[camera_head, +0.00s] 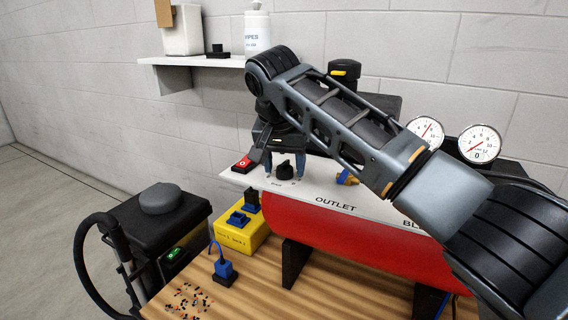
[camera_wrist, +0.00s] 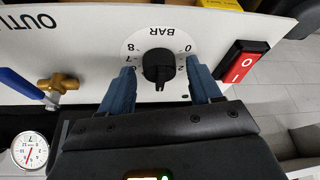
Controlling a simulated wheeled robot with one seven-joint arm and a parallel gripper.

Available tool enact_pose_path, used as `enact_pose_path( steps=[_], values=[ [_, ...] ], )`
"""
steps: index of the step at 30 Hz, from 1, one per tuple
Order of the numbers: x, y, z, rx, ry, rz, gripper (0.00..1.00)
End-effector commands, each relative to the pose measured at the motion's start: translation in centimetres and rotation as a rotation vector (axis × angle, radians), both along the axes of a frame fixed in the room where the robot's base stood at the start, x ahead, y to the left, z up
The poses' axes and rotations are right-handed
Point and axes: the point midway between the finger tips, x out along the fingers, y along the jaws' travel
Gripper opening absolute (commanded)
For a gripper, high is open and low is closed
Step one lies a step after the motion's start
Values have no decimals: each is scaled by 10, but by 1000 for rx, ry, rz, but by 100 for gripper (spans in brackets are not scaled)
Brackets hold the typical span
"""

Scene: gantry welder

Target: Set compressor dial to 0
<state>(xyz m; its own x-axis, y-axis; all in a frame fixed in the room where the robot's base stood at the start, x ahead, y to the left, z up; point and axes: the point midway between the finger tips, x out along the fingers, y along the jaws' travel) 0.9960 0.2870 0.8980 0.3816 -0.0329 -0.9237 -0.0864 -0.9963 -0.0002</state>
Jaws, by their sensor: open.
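The black compressor dial (camera_wrist: 157,68) sits on the white panel (camera_wrist: 90,30) in the wrist view, which shows the panel upside down. Its scale reads BAR, with 0 and 2 on the right and 8 and 7 on the left. The dial's narrow tip points down in this view, toward the scale's middle, away from 0. My gripper (camera_wrist: 161,75) is open, with one blue-grey finger on each side of the dial. Gaps show between fingers and dial. In the head view, the dial (camera_head: 284,171) shows between my fingertips (camera_head: 284,176).
A red rocker switch (camera_wrist: 243,66) is close beside the right finger in the wrist view. A brass valve with a blue handle (camera_wrist: 57,84) is farther left. The red tank (camera_head: 330,229) is below the panel. Two gauges (camera_head: 480,145) stand behind my arm. A yellow box (camera_head: 240,238) is on the bench.

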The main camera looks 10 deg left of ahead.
Motion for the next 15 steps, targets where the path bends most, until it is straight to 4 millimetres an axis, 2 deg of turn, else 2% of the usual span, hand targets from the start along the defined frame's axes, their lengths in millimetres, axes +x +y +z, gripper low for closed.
enact_pose_path(
  steps=[5,15],
  values=[
    [0,0,0,0,0,0,61],
    [0,0,0,0,0,0,29]
  ],
)
